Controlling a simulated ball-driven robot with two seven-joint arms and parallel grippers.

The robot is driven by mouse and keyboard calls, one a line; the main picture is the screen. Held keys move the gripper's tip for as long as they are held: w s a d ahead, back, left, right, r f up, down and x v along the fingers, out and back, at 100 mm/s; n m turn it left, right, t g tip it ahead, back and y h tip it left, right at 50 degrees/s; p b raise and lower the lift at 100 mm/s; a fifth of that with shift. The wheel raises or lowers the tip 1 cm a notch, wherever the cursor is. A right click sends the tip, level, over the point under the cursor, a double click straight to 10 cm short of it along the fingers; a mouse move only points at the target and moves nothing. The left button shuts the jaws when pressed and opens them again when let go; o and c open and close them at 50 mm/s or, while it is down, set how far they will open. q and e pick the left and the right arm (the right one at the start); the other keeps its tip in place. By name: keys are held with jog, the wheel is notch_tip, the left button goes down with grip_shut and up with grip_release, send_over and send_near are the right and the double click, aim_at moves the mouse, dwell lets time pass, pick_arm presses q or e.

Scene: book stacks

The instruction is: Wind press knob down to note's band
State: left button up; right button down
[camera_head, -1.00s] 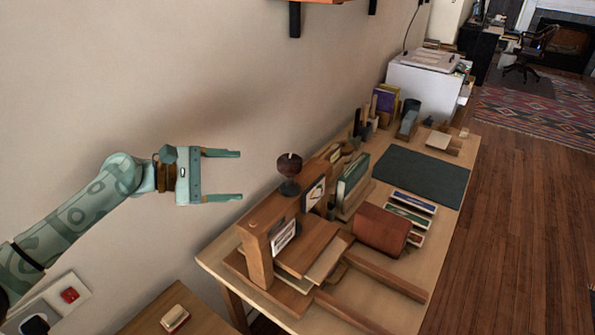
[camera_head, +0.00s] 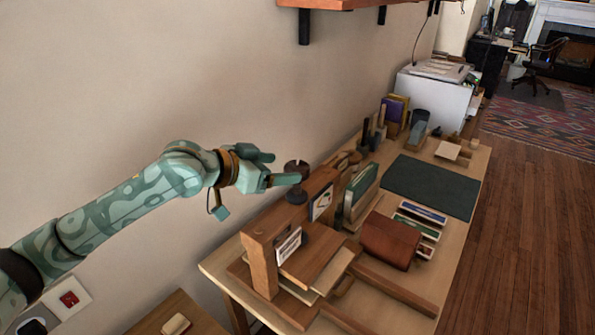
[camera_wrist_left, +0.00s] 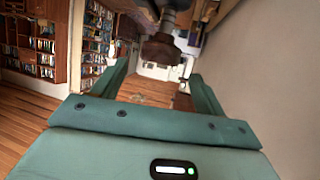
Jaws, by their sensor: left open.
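The wooden press (camera_head: 262,262) stands on the near left part of the table. Its dark round knob (camera_head: 296,168) sits on top, above a dark collar (camera_head: 296,194). A white note (camera_head: 288,246) with print is on the front of the press, and a second white card with a dark mark (camera_head: 320,203) is on its right part. My left gripper (camera_head: 283,168) is open beside the knob, one finger reaching in front of it. In the left wrist view the knob (camera_wrist_left: 160,50) shows between the open fingers, with no clear contact. The note's print is too small to read.
A brown leather roll (camera_head: 390,240), upright green books (camera_head: 361,190) and flat coloured boxes (camera_head: 423,212) stand close to the press. A dark green mat (camera_head: 432,186) leaves clear room farther back. The wall is close on the left, and a shelf (camera_head: 345,3) hangs above.

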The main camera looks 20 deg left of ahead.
aim_at(294, 167)
pick_arm(q)
jog(key=b+x, duration=0.1)
jog(key=x, duration=0.5)
jog(key=shift+f, duration=0.1)
jog(key=c, duration=1)
